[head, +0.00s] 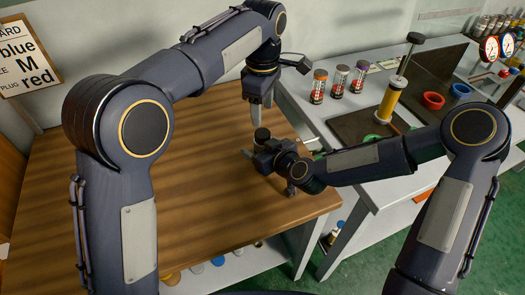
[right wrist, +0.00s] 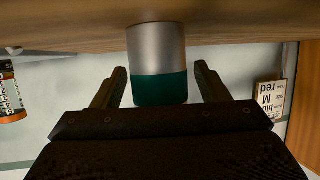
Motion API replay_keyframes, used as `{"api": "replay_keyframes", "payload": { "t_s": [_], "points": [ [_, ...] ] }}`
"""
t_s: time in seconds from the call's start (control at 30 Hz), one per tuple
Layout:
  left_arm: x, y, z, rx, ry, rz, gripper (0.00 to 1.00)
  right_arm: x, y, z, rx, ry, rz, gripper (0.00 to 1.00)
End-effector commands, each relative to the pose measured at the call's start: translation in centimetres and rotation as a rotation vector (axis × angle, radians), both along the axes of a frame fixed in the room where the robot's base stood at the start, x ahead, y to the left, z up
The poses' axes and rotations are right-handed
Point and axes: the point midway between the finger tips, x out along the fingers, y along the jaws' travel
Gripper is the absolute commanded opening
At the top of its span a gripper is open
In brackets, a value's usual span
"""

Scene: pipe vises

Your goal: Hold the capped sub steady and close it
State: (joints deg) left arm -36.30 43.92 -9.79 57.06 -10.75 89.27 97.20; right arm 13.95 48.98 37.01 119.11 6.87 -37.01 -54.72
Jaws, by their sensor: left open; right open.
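The capped sub (right wrist: 157,45) is a grey metal cylinder with a dark teal cap (right wrist: 160,90). It stands on the wooden table, and the right wrist view shows it upside down. In the head view, its dark top (head: 262,134) shows just above my right gripper, which hides the lower part. My right gripper (head: 268,170) is open, low over the table. In the right wrist view its fingers (right wrist: 161,75) lie either side of the sub, with gaps on both sides. My left gripper (head: 262,108) is open, pointing down just above the sub. Contact there cannot be told.
The wooden table (head: 140,200) is clear to the left. A grey bench (head: 350,110) at right carries labelled jars (head: 339,80), a yellow plunger cylinder (head: 389,102), and red (head: 433,100) and blue (head: 460,90) rings. A sign (head: 25,60) hangs on the wall at left.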

Motion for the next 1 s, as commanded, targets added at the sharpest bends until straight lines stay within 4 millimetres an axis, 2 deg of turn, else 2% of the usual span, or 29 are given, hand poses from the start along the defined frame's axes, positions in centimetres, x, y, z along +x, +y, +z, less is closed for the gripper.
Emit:
{"api": "replay_keyframes", "payload": {
  "t_s": [0.23,0.73,0.77,1.0],
  "points": [
    [0.0,0.0,0.01,0.0,0.0,0.0,0.55,0.02,0.02,-0.01,0.0,0.0,0.0,0.68],
    [0.0,0.01,0.0,0.0,0.0,0.0,0.55,0.01,0.01,0.0,0.001,0.001,0.0,0.03],
    [0.0,0.0,0.0,0.0,0.0,0.0,0.55,0.01,0.01,0.0,0.001,0.001,0.0,0.0],
    [-0.11,-0.1,-0.56,0.005,0.017,-0.087,0.55,0.01,0.0,0.0,0.001,0.001,0.0,0.0]
  ]
}}
